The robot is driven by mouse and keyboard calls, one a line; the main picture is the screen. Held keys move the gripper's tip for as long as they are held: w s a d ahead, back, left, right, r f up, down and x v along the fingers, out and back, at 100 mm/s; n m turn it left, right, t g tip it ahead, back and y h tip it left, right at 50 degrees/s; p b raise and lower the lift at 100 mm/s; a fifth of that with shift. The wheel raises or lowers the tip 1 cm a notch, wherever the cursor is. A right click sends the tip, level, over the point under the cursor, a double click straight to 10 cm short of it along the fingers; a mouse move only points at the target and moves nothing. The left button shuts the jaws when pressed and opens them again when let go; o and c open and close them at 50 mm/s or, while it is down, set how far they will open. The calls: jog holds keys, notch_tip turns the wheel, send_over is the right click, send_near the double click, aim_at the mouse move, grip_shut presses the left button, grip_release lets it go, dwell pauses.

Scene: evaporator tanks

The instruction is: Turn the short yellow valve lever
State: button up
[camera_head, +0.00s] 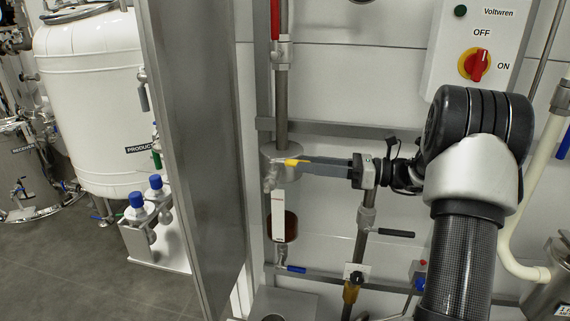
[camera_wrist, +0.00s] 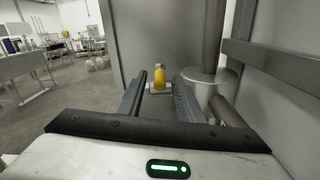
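The short yellow valve lever (camera_head: 293,162) sits on a metal valve beside a grey cylindrical housing (camera_head: 279,172) on the vertical pipe. My gripper (camera_head: 305,167) reaches in from the right, with its fingertips at the lever. In the wrist view the lever (camera_wrist: 159,78) appears between the two spread fingertips of my gripper (camera_wrist: 159,84), with gaps on both sides. The fingers are open and hold nothing. I cannot tell how deep the lever lies between them.
A tall grey metal panel (camera_head: 195,150) stands left of the valve. A pipe (camera_head: 281,100) runs above the housing. A horizontal rail (camera_head: 325,129) crosses behind. Black (camera_head: 396,233) and blue (camera_head: 291,268) levers are lower down. A switch box (camera_head: 478,50) hangs upper right.

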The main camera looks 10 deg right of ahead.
aim_at(288, 162)
jog(key=x, duration=0.6)
jog(key=shift+w+a, duration=0.1)
jog(key=shift+a, duration=0.25)
grip_shut()
